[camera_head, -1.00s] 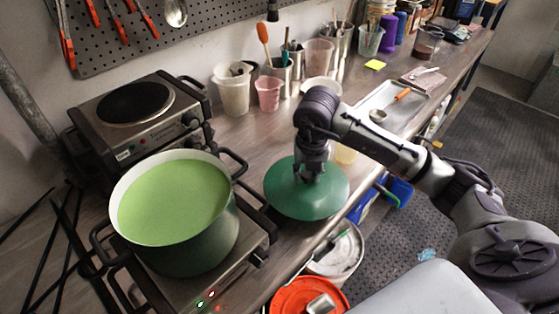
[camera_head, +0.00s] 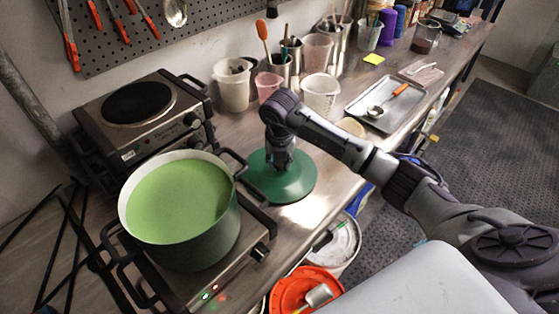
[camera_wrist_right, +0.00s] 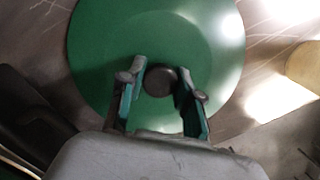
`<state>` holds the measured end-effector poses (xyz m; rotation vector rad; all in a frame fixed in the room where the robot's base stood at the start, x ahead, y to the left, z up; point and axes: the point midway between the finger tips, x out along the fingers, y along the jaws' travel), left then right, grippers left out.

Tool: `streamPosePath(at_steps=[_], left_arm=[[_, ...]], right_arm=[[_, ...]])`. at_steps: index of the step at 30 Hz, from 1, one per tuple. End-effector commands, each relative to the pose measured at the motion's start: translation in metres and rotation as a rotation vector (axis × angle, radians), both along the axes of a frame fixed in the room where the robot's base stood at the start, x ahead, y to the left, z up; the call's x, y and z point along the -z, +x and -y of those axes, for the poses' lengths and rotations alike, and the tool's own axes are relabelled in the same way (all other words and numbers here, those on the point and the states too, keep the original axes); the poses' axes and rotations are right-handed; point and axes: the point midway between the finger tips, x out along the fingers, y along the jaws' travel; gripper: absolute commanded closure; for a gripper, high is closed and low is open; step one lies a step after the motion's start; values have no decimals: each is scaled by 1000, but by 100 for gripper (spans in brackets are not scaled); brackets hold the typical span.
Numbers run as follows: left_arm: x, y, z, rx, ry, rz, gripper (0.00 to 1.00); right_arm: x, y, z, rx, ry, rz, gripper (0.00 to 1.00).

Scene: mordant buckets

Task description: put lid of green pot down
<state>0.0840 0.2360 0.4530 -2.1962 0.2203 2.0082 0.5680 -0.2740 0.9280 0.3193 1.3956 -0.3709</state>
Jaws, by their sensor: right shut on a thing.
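The green pot (camera_head: 190,245) stands uncovered on the front hot plate, full of light green liquid (camera_head: 178,200). Its green lid (camera_head: 296,188) is at the bench just right of the pot; whether it touches the bench top I cannot tell. My right gripper (camera_head: 279,168) is above the lid's middle, shut on its dark knob. In the right wrist view the gripper (camera_wrist_right: 160,88) has a finger on each side of the knob (camera_wrist_right: 160,80), over the round lid (camera_wrist_right: 105,50). My left gripper is not in view.
A second hot plate (camera_head: 130,105) stands behind the pot. Plastic beakers (camera_head: 320,92) and a metal tray (camera_head: 385,105) with a ladle are further along the bench. An orange bucket (camera_head: 290,290) and a white bucket (camera_head: 345,245) are below the bench's front edge.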

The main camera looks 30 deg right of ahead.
Motion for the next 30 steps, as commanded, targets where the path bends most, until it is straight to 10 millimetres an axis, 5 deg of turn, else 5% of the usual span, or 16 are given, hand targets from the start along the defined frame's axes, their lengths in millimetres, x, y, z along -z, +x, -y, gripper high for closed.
streamPosePath(at_steps=[4,5,9,20,30], left_arm=[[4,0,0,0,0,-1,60],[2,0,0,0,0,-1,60],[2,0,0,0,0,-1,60],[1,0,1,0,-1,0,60],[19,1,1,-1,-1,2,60]], right_arm=[[3,0,0,0,0,1,100],[2,0,0,0,0,0,62],[2,0,0,0,0,0,42],[-3,0,0,0,0,1,42],[-65,-8,-4,-1,-1,6,42]])
